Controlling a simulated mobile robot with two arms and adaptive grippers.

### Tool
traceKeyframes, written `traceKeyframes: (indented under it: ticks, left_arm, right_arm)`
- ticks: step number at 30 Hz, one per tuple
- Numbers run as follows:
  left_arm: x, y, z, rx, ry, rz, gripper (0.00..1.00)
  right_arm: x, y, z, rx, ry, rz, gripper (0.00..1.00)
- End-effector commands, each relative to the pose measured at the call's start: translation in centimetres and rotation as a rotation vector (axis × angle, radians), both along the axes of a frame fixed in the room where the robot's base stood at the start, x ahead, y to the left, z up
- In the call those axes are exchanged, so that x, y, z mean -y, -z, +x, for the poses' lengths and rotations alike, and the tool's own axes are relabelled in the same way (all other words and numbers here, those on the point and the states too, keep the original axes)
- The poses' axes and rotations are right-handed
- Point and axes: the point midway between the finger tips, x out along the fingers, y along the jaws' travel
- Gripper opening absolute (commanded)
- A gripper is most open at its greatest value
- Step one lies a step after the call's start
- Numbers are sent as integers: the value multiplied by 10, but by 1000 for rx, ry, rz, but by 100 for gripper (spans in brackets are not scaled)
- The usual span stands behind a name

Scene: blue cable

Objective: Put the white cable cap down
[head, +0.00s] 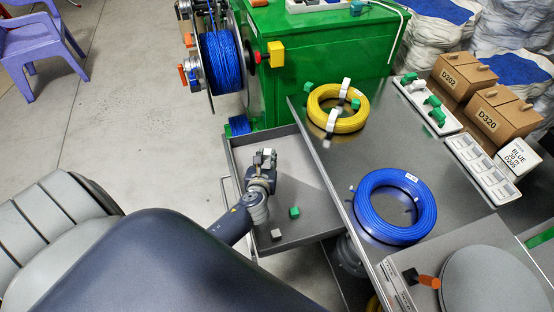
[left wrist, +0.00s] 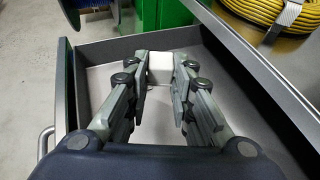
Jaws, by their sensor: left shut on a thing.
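My left gripper (head: 264,158) is above the open grey drawer (head: 236,150), toward its back left part. It is shut on a white cable cap, which shows small between the fingertips in the head view. In the left wrist view the white cable cap (left wrist: 160,67) sits between the two fingers (left wrist: 160,78), with the drawer floor below and beyond it. How far it is above the floor is hard to tell. My right gripper is not in view.
In the drawer lie a green cap (head: 294,212) and a pale cap (head: 276,235). The metal table (head: 350,162) to the right carries a yellow cable coil (head: 320,98), a blue coil (head: 365,205), white trays (head: 482,172) and brown boxes (head: 503,118). A green cabinet (head: 325,60) stands behind.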

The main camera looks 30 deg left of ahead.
Motion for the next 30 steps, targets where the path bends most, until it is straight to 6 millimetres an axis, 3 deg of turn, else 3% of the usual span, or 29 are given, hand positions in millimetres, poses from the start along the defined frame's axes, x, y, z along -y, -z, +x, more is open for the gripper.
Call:
traceKeyframes:
  ticks: [1,3,15,30]
  left_arm:
    - [1,17,0,-3,-1,-2,12]
    - [1,30,0,-1,-2,-2,12]
    - [1,77,0,-1,0,2,12]
    - [1,86,0,0,0,1,12]
  right_arm:
    - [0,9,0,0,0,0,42]
    - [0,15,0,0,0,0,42]
    - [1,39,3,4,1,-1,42]
    - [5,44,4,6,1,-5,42]
